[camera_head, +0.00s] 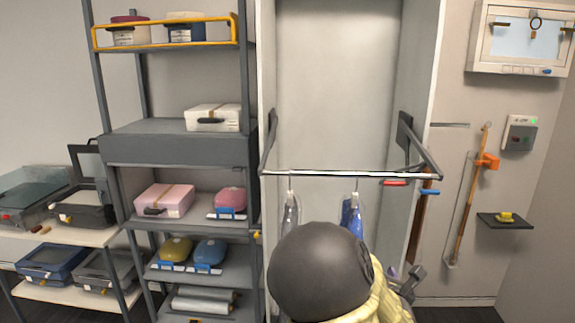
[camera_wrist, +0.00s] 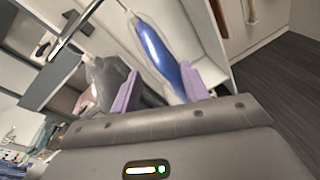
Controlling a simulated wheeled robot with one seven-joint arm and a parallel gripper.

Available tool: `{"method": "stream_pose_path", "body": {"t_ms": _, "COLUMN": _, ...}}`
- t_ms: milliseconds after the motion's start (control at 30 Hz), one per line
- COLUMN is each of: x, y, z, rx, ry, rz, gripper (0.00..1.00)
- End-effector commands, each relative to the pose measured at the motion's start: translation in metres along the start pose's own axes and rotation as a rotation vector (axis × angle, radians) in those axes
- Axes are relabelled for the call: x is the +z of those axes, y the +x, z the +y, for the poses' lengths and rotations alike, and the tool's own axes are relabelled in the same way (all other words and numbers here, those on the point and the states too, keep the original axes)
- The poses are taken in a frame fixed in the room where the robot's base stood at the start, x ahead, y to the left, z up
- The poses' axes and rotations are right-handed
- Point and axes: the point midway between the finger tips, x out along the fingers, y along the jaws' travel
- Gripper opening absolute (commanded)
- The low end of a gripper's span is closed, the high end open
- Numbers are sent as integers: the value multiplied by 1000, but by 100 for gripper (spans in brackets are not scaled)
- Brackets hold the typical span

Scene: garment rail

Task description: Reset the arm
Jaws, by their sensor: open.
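My gripper (camera_wrist: 158,92) is open, with its two purple fingers apart in the wrist view. A garment in a clear cover with blue inside (camera_wrist: 155,45) hangs just beyond the right finger. A grey covered garment (camera_wrist: 107,80) hangs beyond the left finger. I see nothing held between the fingers. In the head view my arm hides the lower parts of the blue garment (camera_head: 352,218) and the grey garment (camera_head: 290,215). Both hang from the rail (camera_head: 330,174). Part of my gripper (camera_head: 408,280) shows at the right of my arm.
The rail sits across an open white wardrobe (camera_head: 268,60) on dark side brackets (camera_head: 412,138). A grey shelf unit (camera_head: 180,145) with boxes and bags stands close on the left. A wooden pole (camera_head: 468,200) and small wall shelf (camera_head: 505,222) are at right. Dark floor (camera_wrist: 285,85) is clear there.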

Motion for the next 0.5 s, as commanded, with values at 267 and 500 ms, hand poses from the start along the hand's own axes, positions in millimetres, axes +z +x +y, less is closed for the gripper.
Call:
{"method": "stream_pose_path", "body": {"t_ms": 267, "x": -40, "y": -9, "z": -33, "rx": -177, "ry": 463, "rz": 126, "gripper": 45}}
{"method": "stream_pose_path", "body": {"t_ms": 500, "x": -88, "y": -37, "z": -50, "rx": -440, "ry": 1029, "rz": 229, "gripper": 45}}
